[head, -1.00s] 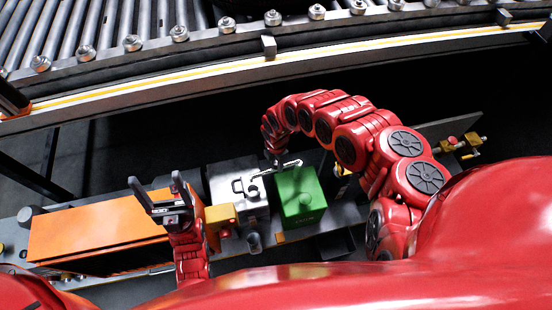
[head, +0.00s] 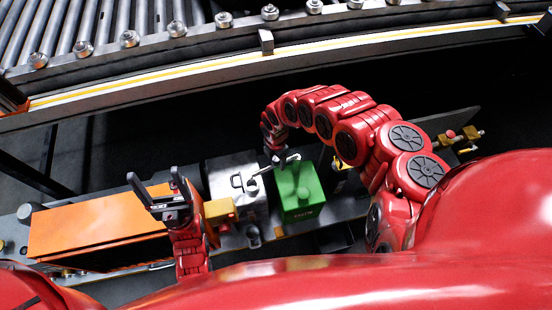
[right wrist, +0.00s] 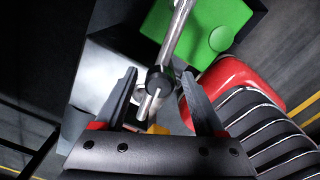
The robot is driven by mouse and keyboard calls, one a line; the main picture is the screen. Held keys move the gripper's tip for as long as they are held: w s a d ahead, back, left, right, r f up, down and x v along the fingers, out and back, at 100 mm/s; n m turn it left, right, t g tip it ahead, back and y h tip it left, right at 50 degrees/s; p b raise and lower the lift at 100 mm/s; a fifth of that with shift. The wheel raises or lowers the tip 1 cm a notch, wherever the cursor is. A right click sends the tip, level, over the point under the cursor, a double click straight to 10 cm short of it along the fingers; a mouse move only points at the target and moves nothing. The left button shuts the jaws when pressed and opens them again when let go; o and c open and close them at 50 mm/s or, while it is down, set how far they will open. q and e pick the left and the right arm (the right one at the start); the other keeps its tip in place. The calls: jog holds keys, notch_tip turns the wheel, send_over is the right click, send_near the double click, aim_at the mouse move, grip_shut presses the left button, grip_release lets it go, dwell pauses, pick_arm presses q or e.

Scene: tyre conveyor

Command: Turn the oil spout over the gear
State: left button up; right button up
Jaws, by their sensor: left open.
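The silver oil spout (head: 284,162) lies by the top edge of the green box (head: 300,190) in the head view. In the right wrist view the spout (right wrist: 178,32) runs up past the green box (right wrist: 213,35), with a dark round joint and a short silver end lower down. My right gripper (right wrist: 158,74) has its fingers apart on either side of that joint, with gaps showing. My left gripper (head: 153,177) is open and empty above the orange box's right end. I cannot make out the gear clearly.
A grey metal box (head: 222,170) stands left of the green box. A long orange box (head: 95,228) lies farther left on the bench. The roller conveyor (head: 340,48) crosses the back. A yellow part with a red knob (head: 452,140) is at the right.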

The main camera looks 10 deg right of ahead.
jog(key=shift+w+r, duration=0.15)
jog(key=shift+r, duration=0.4)
notch_tip(320, 180, up, 16)
jog(key=p, duration=0.7)
jog(key=shift+r, duration=0.2)
jog(key=shift+a, duration=0.1)
